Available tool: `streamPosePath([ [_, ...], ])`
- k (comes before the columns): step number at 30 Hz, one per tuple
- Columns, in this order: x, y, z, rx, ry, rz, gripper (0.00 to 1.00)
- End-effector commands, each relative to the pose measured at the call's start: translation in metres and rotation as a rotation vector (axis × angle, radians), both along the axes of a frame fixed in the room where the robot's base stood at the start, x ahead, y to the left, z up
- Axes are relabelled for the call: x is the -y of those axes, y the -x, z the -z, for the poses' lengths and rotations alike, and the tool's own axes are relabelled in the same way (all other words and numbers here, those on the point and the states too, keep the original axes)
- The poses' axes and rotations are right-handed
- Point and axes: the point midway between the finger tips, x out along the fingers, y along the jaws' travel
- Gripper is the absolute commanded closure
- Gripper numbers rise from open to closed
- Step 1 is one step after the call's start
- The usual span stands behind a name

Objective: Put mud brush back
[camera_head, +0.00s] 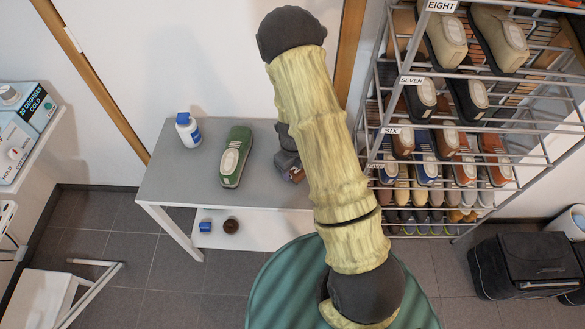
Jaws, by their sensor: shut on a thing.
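My gripper (291,166) is over the right part of the grey table (180,178), partly hidden behind my own arm. It is shut on a small brown thing (296,175), which looks like the mud brush, but only a part of it shows. I cannot tell whether this thing touches the tabletop. A green shoe (235,157) with a pale top lies on the table to the left of my gripper.
A white bottle with a blue cap (188,130) stands at the table's back left. The white lower shelf (262,226) holds a blue tin (205,227) and a dark brown round jar (231,226). A tall shoe rack (383,128) with several labelled tiers stands at the right.

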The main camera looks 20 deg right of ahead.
Motion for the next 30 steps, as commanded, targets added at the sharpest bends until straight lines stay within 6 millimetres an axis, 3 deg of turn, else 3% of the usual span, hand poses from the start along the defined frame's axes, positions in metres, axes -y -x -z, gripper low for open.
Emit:
streamPosePath([
  [10, 0.000, 0.000, 0.003, 0.001, 0.000, 0.000, 0.87],
  [11, 0.000, 0.000, 0.002, 0.001, 0.000, 0.000, 0.55],
  [14, 0.000, 0.000, 0.002, 0.001, 0.000, 0.000, 0.37],
  [23, 0.000, 0.000, 0.001, 0.001, 0.000, 0.000, 0.37],
  [30, -0.001, -0.001, -0.022, 0.004, 0.001, -0.004, 0.37],
])
